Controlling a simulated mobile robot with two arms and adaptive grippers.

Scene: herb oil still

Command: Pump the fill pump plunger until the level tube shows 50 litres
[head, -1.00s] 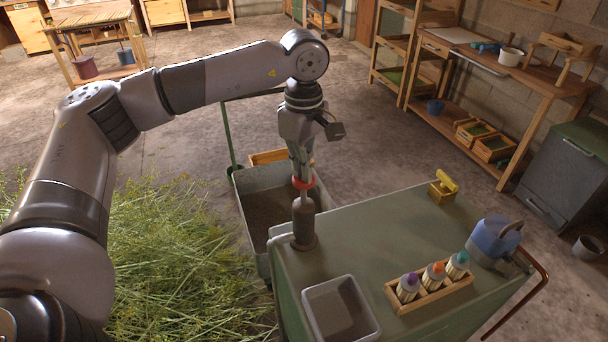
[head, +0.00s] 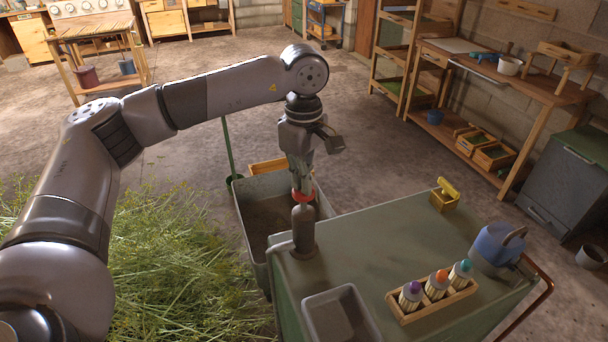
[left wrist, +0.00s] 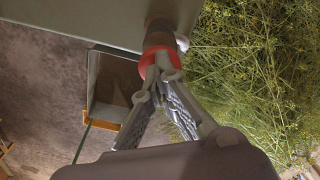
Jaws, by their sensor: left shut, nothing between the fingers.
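The fill pump (head: 303,230) is a dark upright cylinder at the left corner of the green cart top. Its red plunger knob (head: 303,195) sits close above the cylinder, with little rod showing. My left gripper (head: 302,182) points down, shut and empty, its fingertips at the top of the red knob. In the left wrist view, the shut fingertips (left wrist: 158,84) meet the red knob (left wrist: 158,58); whether they touch it is hard to tell. My right gripper is not in view. I cannot make out a level tube in either view.
On the green cart top (head: 390,240) are a grey tray (head: 312,307), a wooden rack (head: 425,308) of bottles, a yellow object (head: 445,195) and a blue-grey container (head: 497,245). A grey bin (head: 247,210) stands behind the pump. Cut herbs (head: 170,270) cover the floor at left.

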